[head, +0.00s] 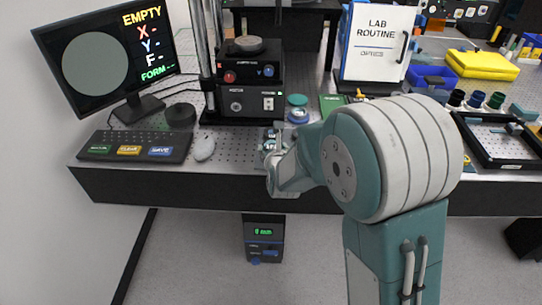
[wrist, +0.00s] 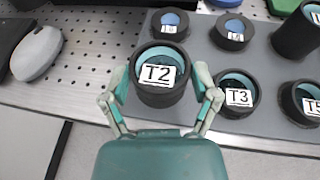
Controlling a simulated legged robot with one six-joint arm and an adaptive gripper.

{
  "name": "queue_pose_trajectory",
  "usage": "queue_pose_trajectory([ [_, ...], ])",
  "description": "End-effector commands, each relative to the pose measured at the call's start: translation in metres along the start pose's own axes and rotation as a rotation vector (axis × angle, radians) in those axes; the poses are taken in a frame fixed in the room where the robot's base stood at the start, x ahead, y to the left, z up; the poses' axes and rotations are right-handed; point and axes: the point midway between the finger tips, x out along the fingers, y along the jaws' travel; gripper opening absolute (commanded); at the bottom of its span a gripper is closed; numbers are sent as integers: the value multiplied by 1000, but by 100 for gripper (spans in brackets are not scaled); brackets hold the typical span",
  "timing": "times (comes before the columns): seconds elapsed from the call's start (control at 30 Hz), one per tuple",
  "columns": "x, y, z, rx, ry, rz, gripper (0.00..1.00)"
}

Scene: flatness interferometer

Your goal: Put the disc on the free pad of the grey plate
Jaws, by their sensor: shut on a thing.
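My gripper (wrist: 160,88) is shut on a round black-rimmed disc (wrist: 158,93) with a pale blue face and a white T2 label, one finger on each side. The disc looks level and larger than its neighbours; its height above the surface is unclear. It overlaps the left part of the grey plate (wrist: 205,58) in the wrist view. Discs labelled T3 (wrist: 238,110) and T5 (wrist: 292,112) stand on the plate to the right. Two smaller labelled round pieces (wrist: 170,35) (wrist: 233,45) stand behind. I see no bare pad; the held disc hides what is beneath it. In the head view my gripper (head: 272,141) is partly hidden by my arm.
A grey mouse (wrist: 36,53) lies left on the perforated bench (head: 230,165), beside a keyboard (head: 133,146). A monitor (head: 100,60) reads EMPTY. The black instrument (head: 245,100) stands behind my gripper. A tall black cylinder (wrist: 295,38) is at the back right.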

Motion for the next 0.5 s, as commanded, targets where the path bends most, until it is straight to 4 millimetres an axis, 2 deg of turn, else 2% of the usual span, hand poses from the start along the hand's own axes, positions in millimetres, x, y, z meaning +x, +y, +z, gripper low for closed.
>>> queue_pose_trajectory([
  [0.23,15,3,-11,-2,1,0,28],
  [0.4,23,4,-35,-7,3,-6,28],
  [0.5,23,3,-35,-6,-1,-7,28],
])
